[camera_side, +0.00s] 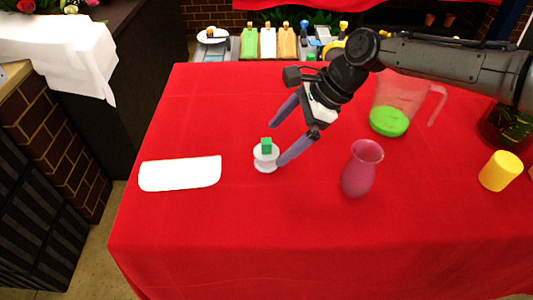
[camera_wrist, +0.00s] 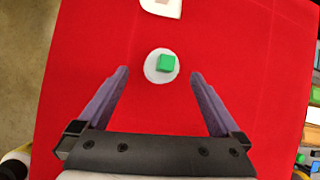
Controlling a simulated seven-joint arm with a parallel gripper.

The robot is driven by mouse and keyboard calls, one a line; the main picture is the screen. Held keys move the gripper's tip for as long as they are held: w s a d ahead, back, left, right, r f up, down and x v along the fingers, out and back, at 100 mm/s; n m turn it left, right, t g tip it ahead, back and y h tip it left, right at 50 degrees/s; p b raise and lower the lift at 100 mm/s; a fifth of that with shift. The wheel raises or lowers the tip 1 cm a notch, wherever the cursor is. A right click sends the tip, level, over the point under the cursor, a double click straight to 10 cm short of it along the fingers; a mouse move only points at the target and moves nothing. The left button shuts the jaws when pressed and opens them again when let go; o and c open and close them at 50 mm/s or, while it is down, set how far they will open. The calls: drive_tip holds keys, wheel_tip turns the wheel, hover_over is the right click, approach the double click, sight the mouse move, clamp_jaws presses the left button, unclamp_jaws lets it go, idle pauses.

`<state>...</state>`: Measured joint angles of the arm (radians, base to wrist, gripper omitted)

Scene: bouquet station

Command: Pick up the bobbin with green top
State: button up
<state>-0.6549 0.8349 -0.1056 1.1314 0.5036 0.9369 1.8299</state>
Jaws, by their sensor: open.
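The bobbin (camera_side: 266,160) is a white spool with a green block (camera_side: 267,145) on top, standing upright on the red table. In the wrist view the bobbin (camera_wrist: 152,74) is a white disc with the green block (camera_wrist: 168,63) on it, just beyond the fingertips and roughly centred between them. My gripper (camera_side: 277,145) has two purple fingers spread apart and nothing between them. It slants down toward the bobbin from the upper right. In the side view one fingertip is close to the bobbin's right side; I cannot tell whether they touch. In the wrist view the gripper (camera_wrist: 160,72) shows a wide gap.
A white flat piece (camera_side: 180,173) lies left of the bobbin. A pink vase (camera_side: 362,170) stands to the right. A clear jug with green contents (camera_side: 389,121) and a yellow cylinder (camera_side: 500,171) are further right. The red tablecloth (camera_side: 250,230) is clear in front.

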sight(267, 152)
drive_tip(key=shift+x, duration=2.95)
drive_tip(key=shift+w, duration=0.1)
drive_tip(key=shift+c, duration=0.3)
drive_tip(key=shift+r, duration=0.1)
drive_tip(key=c, duration=1.3)
drive_tip(key=shift+r, duration=0.1)
